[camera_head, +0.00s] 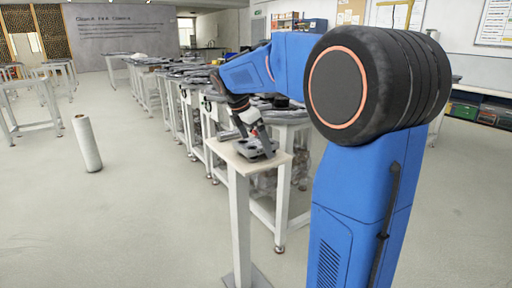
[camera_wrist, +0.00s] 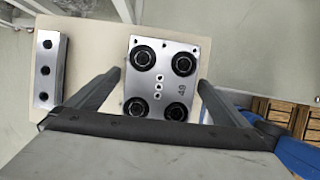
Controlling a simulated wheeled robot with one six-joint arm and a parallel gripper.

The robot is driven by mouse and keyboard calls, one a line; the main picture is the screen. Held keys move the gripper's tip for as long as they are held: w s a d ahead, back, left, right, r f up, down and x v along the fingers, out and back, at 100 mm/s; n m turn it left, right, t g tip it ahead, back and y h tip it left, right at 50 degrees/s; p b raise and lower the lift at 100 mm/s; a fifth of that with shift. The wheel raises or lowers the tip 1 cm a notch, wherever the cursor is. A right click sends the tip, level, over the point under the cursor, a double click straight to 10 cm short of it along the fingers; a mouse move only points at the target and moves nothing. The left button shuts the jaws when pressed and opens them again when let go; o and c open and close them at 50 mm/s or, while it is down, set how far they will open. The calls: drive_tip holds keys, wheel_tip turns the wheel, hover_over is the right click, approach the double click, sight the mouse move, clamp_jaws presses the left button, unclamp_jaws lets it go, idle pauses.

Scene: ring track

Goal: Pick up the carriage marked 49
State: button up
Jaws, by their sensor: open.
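The carriage marked 49 (camera_wrist: 160,92) is a silver plate with black round rollers near its corners. It lies on a small pale stand top (camera_wrist: 90,62), with the number on its right side in the wrist view. My gripper (camera_wrist: 159,79) is open above it, one finger to the left and one to the right of the plate. I cannot tell how high the fingertips are above the stand. In the head view the carriage (camera_head: 260,151) shows as a dark shape under my gripper (camera_head: 254,138), partly covered by it.
A silver block with dark holes (camera_wrist: 46,70) lies left of the carriage on the same stand; it also shows in the head view (camera_head: 229,135). A row of workbenches (camera_head: 285,114) stands behind the stand. A white roll (camera_head: 87,145) stands on the open floor at left.

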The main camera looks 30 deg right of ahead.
drive_tip(key=c, duration=1.8)
drive_tip(key=shift+r, duration=0.1)
drive_tip(key=c, duration=0.3)
drive_tip(key=shift+r, duration=0.1)
